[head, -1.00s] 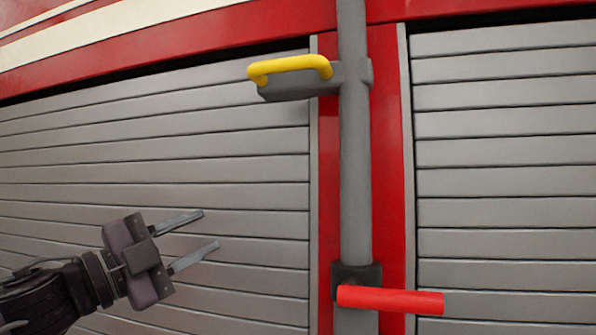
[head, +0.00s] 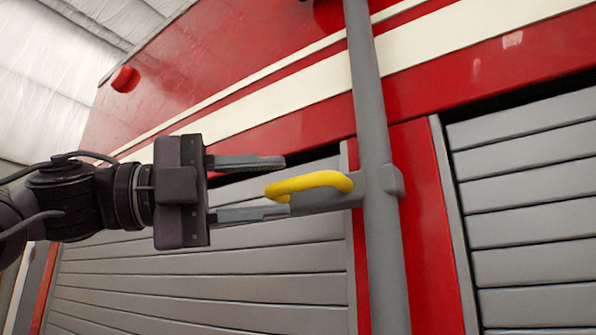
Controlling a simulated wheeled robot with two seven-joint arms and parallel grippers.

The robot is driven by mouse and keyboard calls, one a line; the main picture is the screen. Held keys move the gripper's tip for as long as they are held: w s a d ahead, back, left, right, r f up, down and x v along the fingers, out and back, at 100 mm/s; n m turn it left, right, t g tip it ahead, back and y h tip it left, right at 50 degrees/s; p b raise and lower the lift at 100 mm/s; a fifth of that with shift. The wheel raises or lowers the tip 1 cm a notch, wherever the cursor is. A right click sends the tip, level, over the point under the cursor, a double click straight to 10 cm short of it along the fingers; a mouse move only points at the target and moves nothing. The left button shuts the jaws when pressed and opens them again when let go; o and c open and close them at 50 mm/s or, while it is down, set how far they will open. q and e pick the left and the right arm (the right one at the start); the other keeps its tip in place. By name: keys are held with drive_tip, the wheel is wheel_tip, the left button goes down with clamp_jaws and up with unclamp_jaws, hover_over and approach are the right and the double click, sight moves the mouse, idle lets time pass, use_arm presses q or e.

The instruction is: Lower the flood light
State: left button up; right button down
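A grey vertical pole (head: 379,230) stands against the red body of the truck. A yellow handle (head: 325,181) sits on a grey bracket (head: 338,199) that sticks out to the left of the pole. My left gripper (head: 287,186) is open, with one finger above and one below the level of the handle's left end. The fingertips come up to that end; I cannot tell whether they touch it. The flood light itself is not clearly seen. My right gripper is not in view.
Grey slatted shutters flank the pole on the left (head: 200,285) and on the right (head: 535,210). A red lamp (head: 125,79) is on the truck's upper left. A dark red part (head: 328,14) shows by the pole at the top edge.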

sight(286, 186)
use_arm(q)
drive_tip(key=d, duration=0.2)
drive_tip(key=d+p, duration=0.1)
drive_tip(key=d, duration=0.1)
drive_tip(key=shift+w+r, duration=0.2)
drive_tip(key=shift+r, duration=0.1)
drive_tip(key=shift+a, duration=0.1)
clamp_jaws()
